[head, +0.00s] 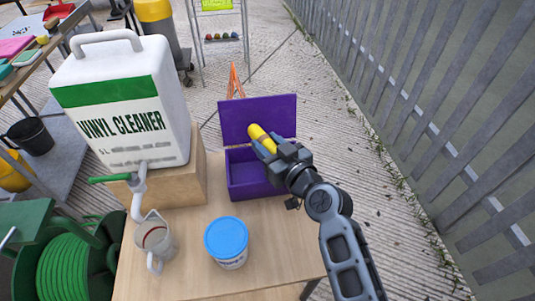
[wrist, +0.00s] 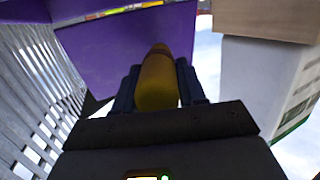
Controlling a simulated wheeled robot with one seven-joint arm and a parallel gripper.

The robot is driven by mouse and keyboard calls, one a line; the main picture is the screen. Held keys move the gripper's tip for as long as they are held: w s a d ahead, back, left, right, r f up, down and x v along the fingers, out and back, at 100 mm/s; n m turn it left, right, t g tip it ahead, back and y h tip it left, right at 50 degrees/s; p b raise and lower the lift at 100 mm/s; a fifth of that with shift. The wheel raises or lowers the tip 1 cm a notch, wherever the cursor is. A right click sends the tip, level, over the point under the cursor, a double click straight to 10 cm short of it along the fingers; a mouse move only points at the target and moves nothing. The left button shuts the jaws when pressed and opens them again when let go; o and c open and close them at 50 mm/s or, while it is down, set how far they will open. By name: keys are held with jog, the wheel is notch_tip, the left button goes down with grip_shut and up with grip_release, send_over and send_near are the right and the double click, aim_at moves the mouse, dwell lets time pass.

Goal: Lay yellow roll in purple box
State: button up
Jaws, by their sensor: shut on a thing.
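The yellow roll (head: 260,136) is held in my gripper (head: 272,151), above the open purple box (head: 249,184). In the wrist view the roll (wrist: 158,78) stands between the two fingers of my gripper (wrist: 157,88), which are shut on it. The box stands on the wooden table with its lid (head: 258,115) raised at the back. The roll's far end is in front of the lid; I cannot tell whether it touches it. The wrist view shows a purple surface of the box (wrist: 125,45) beyond the roll. My gripper hides part of the box's inside.
A large vinyl cleaner container (head: 125,100) stands on a wooden block (head: 185,185) left of the box. A measuring jug (head: 155,238) and a blue-lidded tub (head: 227,243) stand on the table (head: 190,275) in front. A grey fence (head: 440,110) runs along the right.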

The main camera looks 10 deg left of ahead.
jog(key=shift+a+f+b, duration=0.1)
jog(key=shift+f+b, duration=0.35)
jog(key=shift+f, duration=1.55)
jog(key=shift+f+b, duration=0.35)
jog(key=shift+b, duration=0.1)
jog(key=shift+f+b, duration=0.3)
jog(key=shift+b, duration=0.2)
jog(key=o, duration=1.1)
jog(key=shift+c, duration=0.2)
